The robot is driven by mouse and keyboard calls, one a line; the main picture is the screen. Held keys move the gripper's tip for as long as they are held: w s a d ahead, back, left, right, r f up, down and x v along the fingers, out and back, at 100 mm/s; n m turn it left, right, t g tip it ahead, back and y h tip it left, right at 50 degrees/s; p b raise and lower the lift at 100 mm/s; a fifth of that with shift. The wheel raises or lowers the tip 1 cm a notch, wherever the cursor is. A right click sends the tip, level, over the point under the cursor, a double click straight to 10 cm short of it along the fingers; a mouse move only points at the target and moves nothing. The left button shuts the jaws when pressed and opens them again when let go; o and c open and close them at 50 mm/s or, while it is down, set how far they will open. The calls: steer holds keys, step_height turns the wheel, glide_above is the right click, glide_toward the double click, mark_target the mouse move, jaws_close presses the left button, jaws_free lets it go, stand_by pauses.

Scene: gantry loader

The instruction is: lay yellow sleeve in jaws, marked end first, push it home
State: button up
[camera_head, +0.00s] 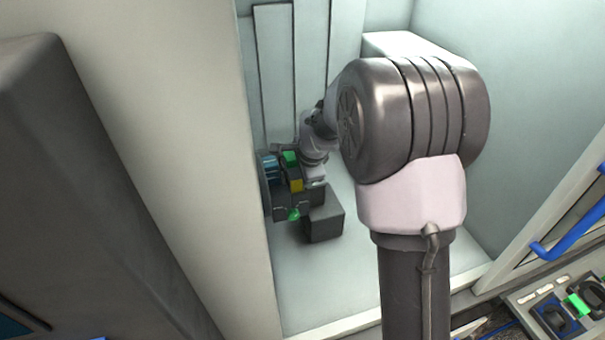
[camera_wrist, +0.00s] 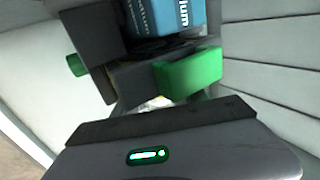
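The yellow sleeve (camera_head: 296,185) shows as a small yellow patch at the face of the dark chuck, between an upper green jaw pad (camera_head: 290,158) and a lower green jaw pad (camera_head: 294,214). I cannot tell how deep it sits, and its marked end is not visible. My gripper (camera_head: 308,182) is right beside the sleeve, at the chuck's right side. In the wrist view, a green jaw pad (camera_wrist: 188,73) and dark jaw blocks lie just beyond my gripper's body. My fingertips are hidden there, so their grip on the sleeve does not show.
The chuck has a blue lettered face (camera_wrist: 165,18). A dark block (camera_head: 324,222) stands just below and right of my gripper. Pale enclosure walls surround the area closely. A tray with dark parts and a green piece (camera_head: 577,305) lies outside at lower right.

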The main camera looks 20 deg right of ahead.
steer(key=shift+o, duration=0.4)
steer(key=shift+s+f, duration=0.2)
steer(key=shift+r, duration=0.25)
steer(key=p+v, duration=0.3)
steer(key=v, duration=1.4)
steer(key=shift+r, duration=0.15)
steer(key=shift+w, duration=0.1)
